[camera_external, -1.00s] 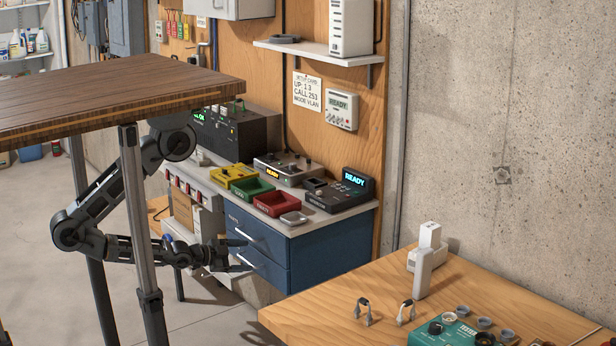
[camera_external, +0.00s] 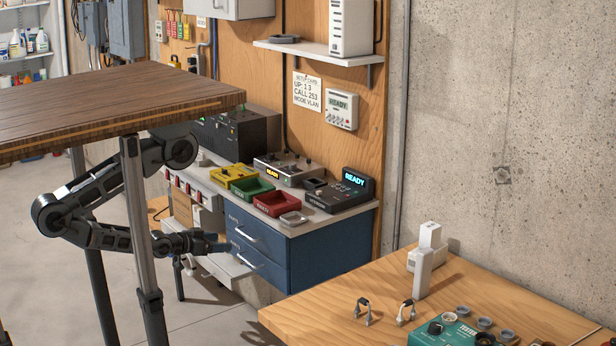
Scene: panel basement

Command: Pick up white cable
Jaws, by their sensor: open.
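I cannot make out a white cable for certain. A thin pale line (camera_external: 584,337) lies at the lower right edge of the wooden table, too small to identify. My gripper (camera_external: 212,252) is open, with nothing visible in it. It is in front of the workbench, left of the blue drawer cabinet (camera_external: 262,242) and near a white drawer-like panel (camera_external: 228,267). Part of my arm is hidden behind a leg of the dark table.
A dark wooden table (camera_external: 95,108) with a metal leg (camera_external: 139,215) stands close by my arm. Yellow, green and red trays (camera_external: 274,202) sit on the bench. The near wooden table (camera_external: 330,318) holds a white device (camera_external: 424,265), two small clips and a teal box (camera_external: 446,332).

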